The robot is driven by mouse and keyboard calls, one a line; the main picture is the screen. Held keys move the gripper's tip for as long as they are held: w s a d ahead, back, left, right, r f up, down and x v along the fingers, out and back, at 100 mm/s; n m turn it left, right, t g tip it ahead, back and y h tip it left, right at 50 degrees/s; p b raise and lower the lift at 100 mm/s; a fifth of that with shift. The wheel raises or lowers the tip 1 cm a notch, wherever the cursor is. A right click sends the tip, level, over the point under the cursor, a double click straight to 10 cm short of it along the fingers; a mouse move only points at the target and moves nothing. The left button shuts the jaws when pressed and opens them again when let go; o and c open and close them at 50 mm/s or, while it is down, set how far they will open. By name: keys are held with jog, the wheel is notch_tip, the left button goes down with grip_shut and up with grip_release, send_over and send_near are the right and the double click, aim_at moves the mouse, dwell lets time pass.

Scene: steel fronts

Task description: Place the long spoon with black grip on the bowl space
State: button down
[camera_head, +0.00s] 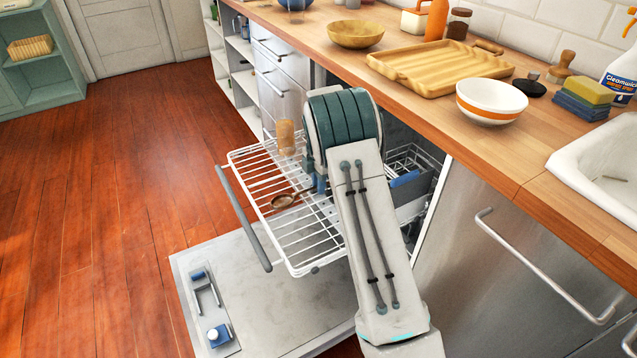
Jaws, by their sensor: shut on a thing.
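The long spoon shows only as a small brown oval head (283,201), over the white wire rack (262,165) of the open dishwasher. Its black grip is hidden behind my arm. My gripper (320,184) is mostly hidden behind my own arm, at the right part of the rack. It is shut on the spoon, whose head sticks out to the left. Whether the spoon touches the rack wires cannot be told. The bowl space is not marked in this view; my arm covers part of the rack.
An amber glass (286,137) stands at the rack's back. The dishwasher door (270,300) lies open below. The wooden counter (420,110) holds a wooden bowl (355,34), a ribbed tray (440,68) and a white-orange bowl (491,101). The floor at left is clear.

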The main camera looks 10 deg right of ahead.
jog(key=c, duration=1.3)
grip_release()
notch_tip(320, 180, up, 12)
jog(key=p, duration=0.3)
jog(key=s+r+m, duration=0.5)
jog(key=s+r, duration=0.1)
jog(key=s, duration=0.1)
jog(key=s+m, duration=0.5)
jog(key=s, duration=0.5)
jog(key=s+m+t, duration=0.1)
jog(key=s+m, duration=0.5)
jog(key=s, duration=0.4)
jog(key=s+r+m, duration=0.1)
jog(key=s+m, duration=0.4)
jog(key=s, duration=0.5)
jog(key=shift+d+m+t, duration=0.2)
jog(key=shift+m+t, duration=0.1)
